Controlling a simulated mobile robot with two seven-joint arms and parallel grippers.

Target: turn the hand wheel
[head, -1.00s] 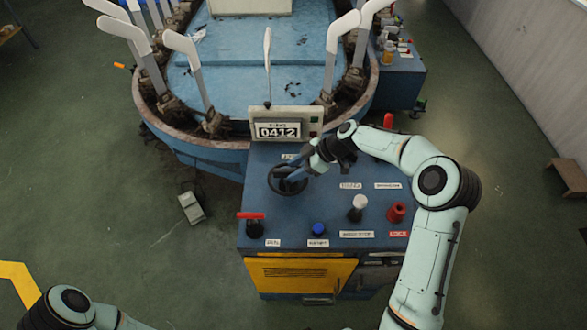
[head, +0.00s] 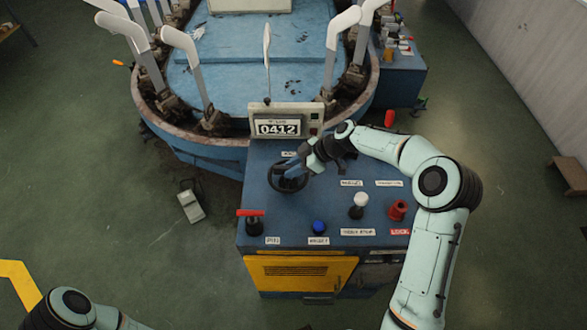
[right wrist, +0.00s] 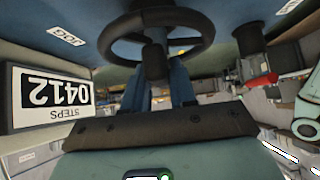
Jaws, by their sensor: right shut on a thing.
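The dark hand wheel (head: 272,183) sits on the blue console top, just below the display. My right gripper (head: 293,172) reaches in from the right over the wheel. In the right wrist view its blue fingers (right wrist: 160,80) are shut on the wheel's dark handle knob (right wrist: 154,62). The wheel's rim (right wrist: 207,35) shows behind the knob. In the head view the gripper partly hides the wheel's upper right. The left arm shows only at the bottom left; its gripper is out of view.
A display (head: 280,125) reading 0412 stands behind the wheel. A red-topped lever (head: 251,215), a blue button (head: 319,227), a white knob (head: 361,202) and a red knob (head: 398,210) stand toward the console's front. The round machine (head: 220,125) with upright white forms is behind.

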